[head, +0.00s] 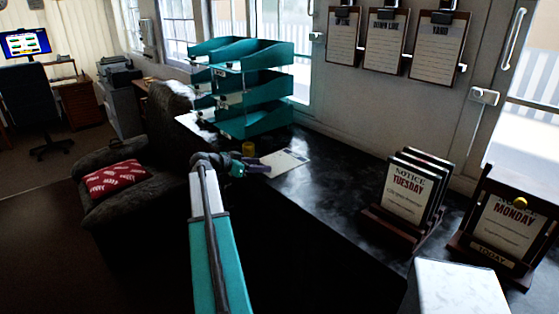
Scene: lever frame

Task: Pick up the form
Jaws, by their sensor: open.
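A white sheet of paper, which looks like the form (284,161), lies flat on the dark counter (325,190). It is in front of the teal trays, and small print on it is too blurred to read. My gripper (262,166) is open at the sheet's left edge, at the end of my outstretched arm. The fingers are small and dark here, so I cannot tell whether they touch the paper. Part of the sheet's left side is hidden by the gripper.
Teal stacked trays (262,85) stand behind the sheet. Notice boards reading Tuesday (407,190) and Monday (505,226) stand on the counter's right. Clipboards (388,40) hang on the wall. A dark armchair (120,215) is left.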

